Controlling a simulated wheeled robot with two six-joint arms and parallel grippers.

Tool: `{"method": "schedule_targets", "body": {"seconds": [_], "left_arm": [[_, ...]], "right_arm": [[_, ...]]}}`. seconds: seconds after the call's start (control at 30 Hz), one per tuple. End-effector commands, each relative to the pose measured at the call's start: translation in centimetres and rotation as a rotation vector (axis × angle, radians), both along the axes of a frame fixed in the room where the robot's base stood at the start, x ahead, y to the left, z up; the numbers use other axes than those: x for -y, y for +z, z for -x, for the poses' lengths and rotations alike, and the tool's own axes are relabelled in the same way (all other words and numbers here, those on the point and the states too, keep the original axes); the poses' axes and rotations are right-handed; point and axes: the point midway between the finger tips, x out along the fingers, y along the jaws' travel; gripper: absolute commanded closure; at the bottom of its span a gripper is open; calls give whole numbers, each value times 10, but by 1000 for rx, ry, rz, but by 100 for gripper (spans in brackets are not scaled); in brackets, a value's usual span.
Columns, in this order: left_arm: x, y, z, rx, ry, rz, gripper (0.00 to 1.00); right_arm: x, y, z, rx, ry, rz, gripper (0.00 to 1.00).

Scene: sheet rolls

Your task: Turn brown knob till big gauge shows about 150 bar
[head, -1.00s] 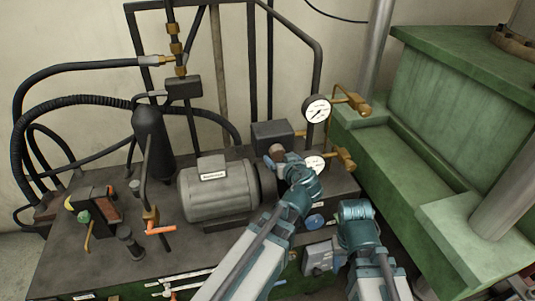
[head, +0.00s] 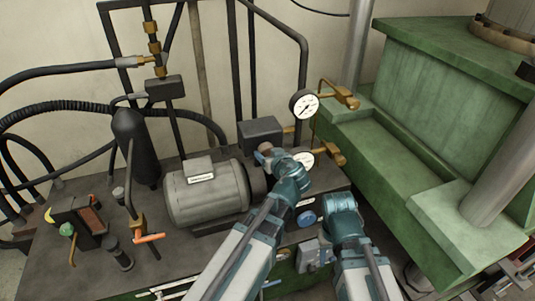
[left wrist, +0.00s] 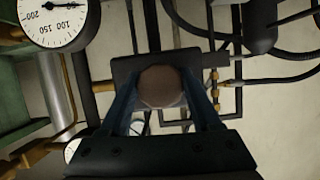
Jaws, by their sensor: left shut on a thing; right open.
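The brown knob (left wrist: 162,87) fills the gap between the fingers of my left gripper (left wrist: 165,104) in the left wrist view. My left gripper is shut on it, and in the head view (head: 268,154) it reaches the knob beside the dark box. The big round gauge (head: 304,104) has a white face; it also shows, cut off at the top left, in the left wrist view (left wrist: 58,22). Its numbers 100, 150 and 200 show there, but I cannot read the needle's value surely. My right gripper (head: 342,208) is lower right, its fingers hidden by its wrist.
A second white gauge (head: 302,160) sits lower, partly behind my left gripper. A grey motor (head: 206,194) stands left of my left arm. Brass fittings (head: 345,98) jut out right of the gauges. A green press frame (head: 445,110) fills the right side.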

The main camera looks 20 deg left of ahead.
Motion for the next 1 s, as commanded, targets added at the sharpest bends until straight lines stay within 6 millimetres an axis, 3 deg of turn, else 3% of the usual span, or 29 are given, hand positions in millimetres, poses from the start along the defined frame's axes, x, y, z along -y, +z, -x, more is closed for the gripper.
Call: {"method": "schedule_targets", "body": {"seconds": [0.37, 1.0], "left_arm": [[1, -1, -1, -46, 0, -70, 91], [1, -4, 0, -369, 0, -543, 91]], "right_arm": [[0, -2, 0, 0, 0, 0, 50], [0, -24, 0, 1, -2, 0, 50]]}}
